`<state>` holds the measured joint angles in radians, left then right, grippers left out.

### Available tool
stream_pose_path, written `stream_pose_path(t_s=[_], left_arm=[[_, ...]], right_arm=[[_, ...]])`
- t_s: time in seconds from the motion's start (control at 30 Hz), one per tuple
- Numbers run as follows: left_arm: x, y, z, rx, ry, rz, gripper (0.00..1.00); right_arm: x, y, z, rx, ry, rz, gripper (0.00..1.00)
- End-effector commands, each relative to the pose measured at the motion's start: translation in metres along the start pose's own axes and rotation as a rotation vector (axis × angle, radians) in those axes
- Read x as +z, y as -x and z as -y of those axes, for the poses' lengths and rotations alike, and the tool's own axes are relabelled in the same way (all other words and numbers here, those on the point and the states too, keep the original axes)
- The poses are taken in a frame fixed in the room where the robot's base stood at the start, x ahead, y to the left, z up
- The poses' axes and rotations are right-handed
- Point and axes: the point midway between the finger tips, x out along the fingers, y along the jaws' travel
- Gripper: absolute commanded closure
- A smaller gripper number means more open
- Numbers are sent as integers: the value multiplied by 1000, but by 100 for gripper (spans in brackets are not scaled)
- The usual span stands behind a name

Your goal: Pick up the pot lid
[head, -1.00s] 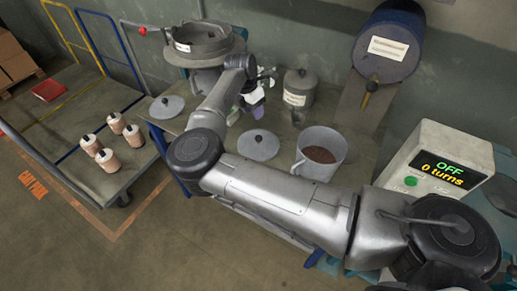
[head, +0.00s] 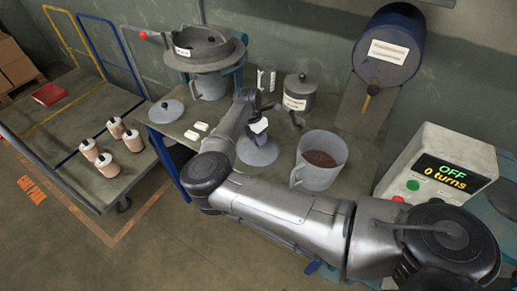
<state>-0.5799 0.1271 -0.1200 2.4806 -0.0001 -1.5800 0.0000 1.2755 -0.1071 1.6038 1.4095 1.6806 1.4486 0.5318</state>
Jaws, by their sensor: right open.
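A grey round lid (head: 257,153) lies flat on the workbench, left of a grey pot (head: 318,166) that stands open with brown granular contents. My right gripper (head: 260,129) is over this lid, fingers pointing down and open. It covers the lid's knob, so I cannot tell whether the fingers touch it. A smaller grey lid with a dark knob (head: 166,110) lies at the bench's left end. The task does not say which lid is meant. My left gripper is not in view.
A lidded, labelled canister (head: 299,92) stands behind the pot. A sieve-like machine (head: 203,50) is at the back left, with two small white pieces (head: 200,127) in front. A cart (head: 70,143) carries several capped jars (head: 105,163).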

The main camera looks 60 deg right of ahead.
Motion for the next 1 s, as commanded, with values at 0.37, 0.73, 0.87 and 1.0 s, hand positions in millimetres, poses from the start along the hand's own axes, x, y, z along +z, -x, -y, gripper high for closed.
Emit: stream_pose_path(t_s=[0.37, 0.73, 0.87, 1.0], left_arm=[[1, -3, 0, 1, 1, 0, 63], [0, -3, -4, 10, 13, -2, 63], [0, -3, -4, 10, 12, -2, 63], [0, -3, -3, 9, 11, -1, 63]], right_arm=[[0, -33, 1, 1, 0, 1, 57], [0, -32, 1, 0, 1, 1, 82], [0, -32, 1, 0, 1, 1, 94], [0, -32, 1, 1, 1, 1, 95]])
